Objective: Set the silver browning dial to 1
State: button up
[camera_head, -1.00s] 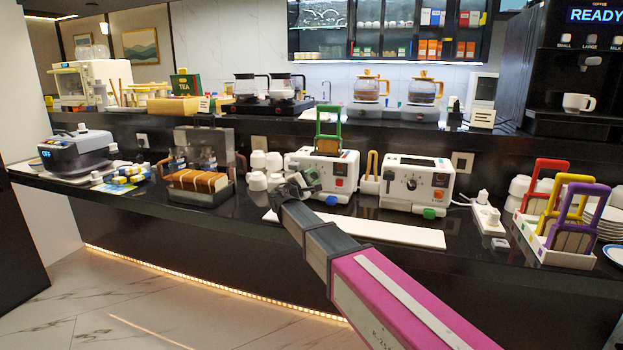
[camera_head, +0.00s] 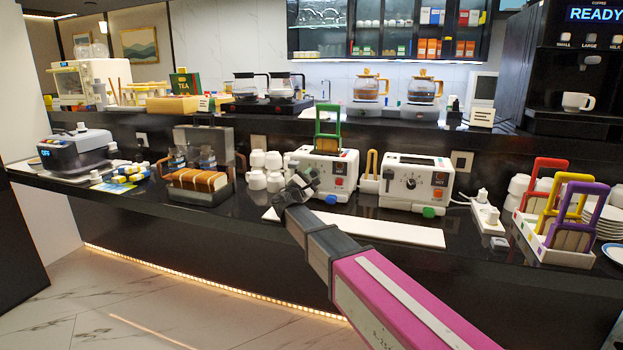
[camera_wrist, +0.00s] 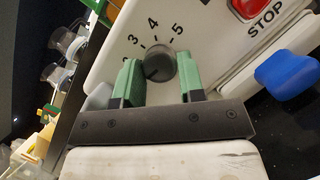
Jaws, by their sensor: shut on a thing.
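The silver browning dial (camera_wrist: 160,66) is a round dark-grey knob on the white front of the left toaster (camera_head: 347,165). In the wrist view, the printed numbers 3, 4 and 5 show around it, and a 2 is partly covered. The 1 is hidden. I cannot clearly read where the dial points. My gripper (camera_wrist: 159,80) has green fingers shut on the dial, one on each side. In the head view my gripper (camera_head: 302,186) is at the toaster's left front and hides the dial there.
A red STOP button (camera_wrist: 250,8) and a blue lever (camera_wrist: 288,76) are right of the dial. A green rack (camera_head: 328,128) stands in this toaster. A second toaster (camera_head: 415,182) stands to the right. A white board (camera_head: 400,233) lies in front of both.

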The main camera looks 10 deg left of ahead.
jog(key=o, duration=0.9)
jog(key=shift+s, duration=0.1)
jog(key=shift+v, duration=3.7)
jog(key=shift+a, duration=0.1)
